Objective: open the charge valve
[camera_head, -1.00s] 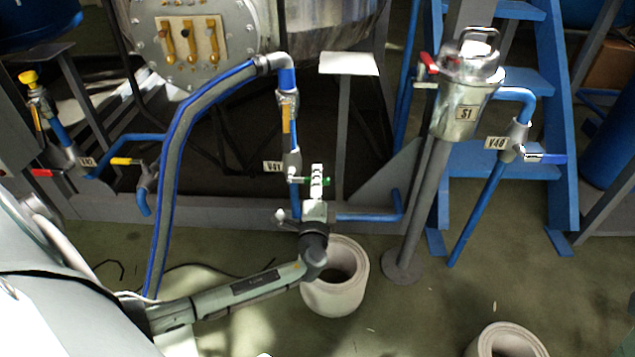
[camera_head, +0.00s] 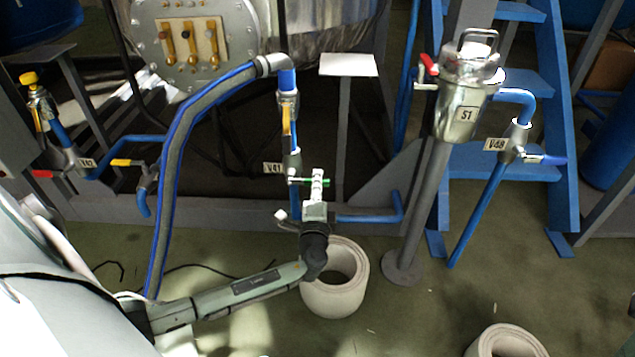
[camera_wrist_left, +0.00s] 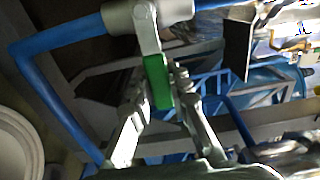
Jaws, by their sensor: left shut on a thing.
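A valve labelled V41 (camera_head: 274,168) sits on the vertical blue pipe in the middle of the head view. Its green lever handle (camera_wrist_left: 158,82) shows clearly in the left wrist view, hanging from a metal arm on the valve body (camera_wrist_left: 150,15). My left gripper (camera_head: 318,184) is at this valve, its arm coming in from the lower left. In the left wrist view its two fingers stand on either side of the green handle, shut on it. In the head view the fingers hide part of the handle. My right gripper is not in view.
A thick grey-blue hose (camera_head: 185,150) arcs to the left of the valve. A metal vessel labelled S1 (camera_head: 462,105) stands to the right, near valve V48 (camera_head: 515,140). A white ring (camera_head: 335,295) lies on the floor below the gripper.

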